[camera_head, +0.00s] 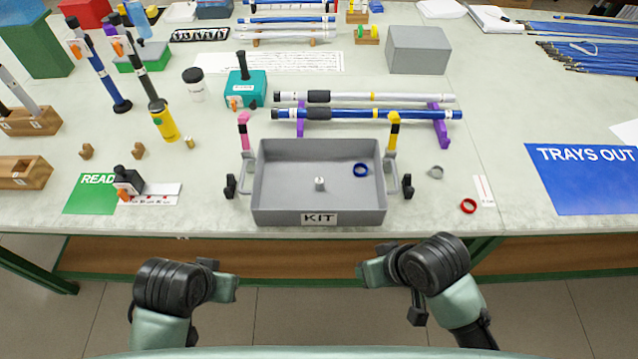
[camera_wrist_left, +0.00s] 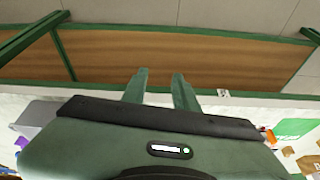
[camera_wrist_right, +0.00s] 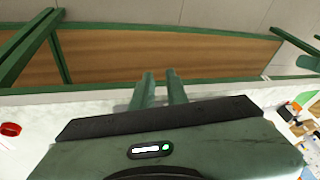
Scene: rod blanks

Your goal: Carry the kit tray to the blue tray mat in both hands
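The grey kit tray (camera_head: 318,204), labelled KIT, sits on the table near its front edge. It holds a blue ring (camera_head: 361,170) and a small pale cylinder (camera_head: 319,184). A grey handle with a black knob stands at its left side (camera_head: 247,180) and another at its right side (camera_head: 391,180). The blue tray mat (camera_head: 590,185), marked TRAYS OUT, lies at the table's right, bare where visible. My left gripper (camera_head: 236,282) and right gripper (camera_head: 362,274) are in front of the table, below and apart from the tray. In the wrist views, the left fingers (camera_wrist_left: 160,76) and right fingers (camera_wrist_right: 160,76) are apart and empty.
A red ring (camera_head: 468,206), a grey ring (camera_head: 435,172) and a white strip (camera_head: 484,191) lie between tray and mat. A purple rack (camera_head: 440,128) with two rods stands behind the tray. A green mat (camera_head: 88,194) and a stamp-like block (camera_head: 128,181) are left.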

